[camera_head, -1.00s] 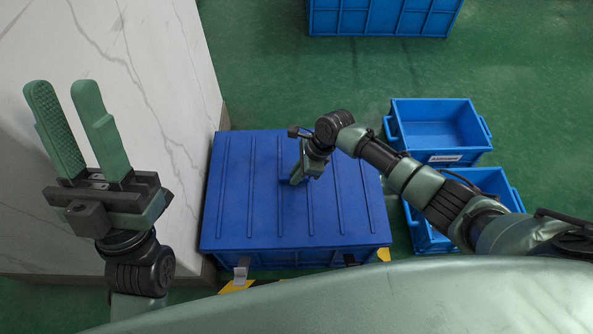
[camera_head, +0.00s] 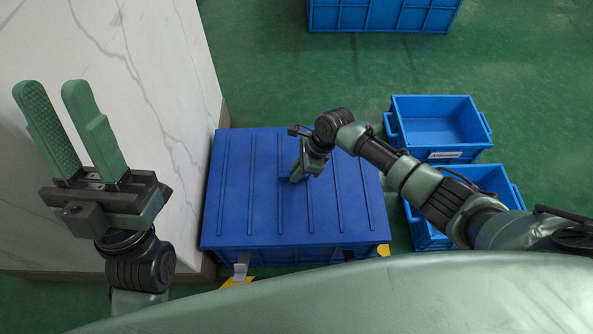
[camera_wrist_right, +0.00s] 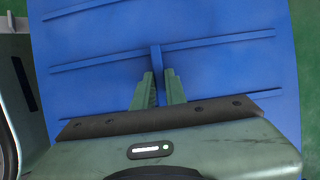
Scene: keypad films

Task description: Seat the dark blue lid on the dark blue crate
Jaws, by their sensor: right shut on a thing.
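The dark blue lid (camera_head: 240,205) is a flat ribbed panel lying over the dark blue crate (camera_head: 300,255), whose front wall shows as a strip below the lid's near edge. Lid and crate look lined up, but I cannot tell whether the lid is fully down. My right gripper (camera_head: 297,178) is shut on a small upright blue handle (camera_wrist_right: 155,58) at the middle of the lid. The lid's ribs also show in the right wrist view (camera_wrist_right: 100,65). My left gripper (camera_head: 46,88) is open and empty, left of the crate and in front of the marble block.
A white marble-patterned block (camera_head: 130,60) stands close on the left of the crate. Two open blue bins, one farther (camera_head: 440,155) and one nearer (camera_head: 427,238), stand on the right. A large blue container (camera_head: 385,17) is at the back. Green floor between is clear.

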